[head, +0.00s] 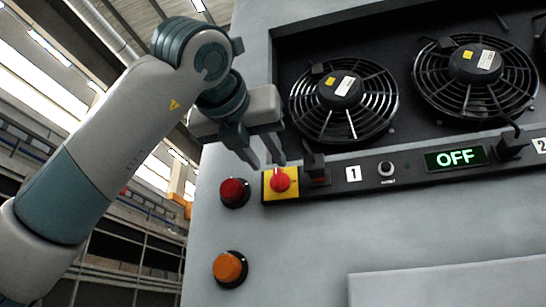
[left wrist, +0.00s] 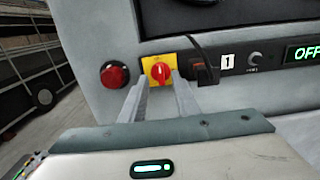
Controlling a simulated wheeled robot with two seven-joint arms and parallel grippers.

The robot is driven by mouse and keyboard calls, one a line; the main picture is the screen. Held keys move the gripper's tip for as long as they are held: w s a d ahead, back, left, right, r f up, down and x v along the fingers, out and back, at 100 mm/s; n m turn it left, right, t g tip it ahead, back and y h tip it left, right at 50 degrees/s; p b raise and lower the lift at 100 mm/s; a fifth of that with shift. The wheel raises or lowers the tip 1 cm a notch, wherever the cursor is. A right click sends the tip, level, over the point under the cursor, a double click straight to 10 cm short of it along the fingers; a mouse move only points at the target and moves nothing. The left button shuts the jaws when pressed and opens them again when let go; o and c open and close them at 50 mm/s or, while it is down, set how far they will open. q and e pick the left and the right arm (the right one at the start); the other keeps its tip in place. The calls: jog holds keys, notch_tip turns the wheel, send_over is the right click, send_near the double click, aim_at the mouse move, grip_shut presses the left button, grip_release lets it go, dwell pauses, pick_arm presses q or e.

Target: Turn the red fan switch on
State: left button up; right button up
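The red fan switch (head: 280,182) is a red rotary knob on a yellow square plate at the left end of the control strip. It also shows in the left wrist view (left wrist: 161,73), with its grip ridge standing roughly upright. A green display (head: 455,158) on the strip reads OFF. My left gripper (head: 268,163) is in front of the panel, just above and beside the knob in the head view. Its two fingers are apart with nothing between them, and in the left wrist view the fingers (left wrist: 160,90) point toward the knob. My right gripper is out of view.
A red round lamp (head: 235,192) sits left of the switch, and an orange one (head: 229,268) is below. A black plug (head: 313,165) with a cable is close on the right.

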aim_at(276, 172)
pick_arm(q)
jog(key=p+x, duration=0.2)
jog(key=x, duration=0.3)
jog(key=shift+s, duration=0.1)
grip_shut()
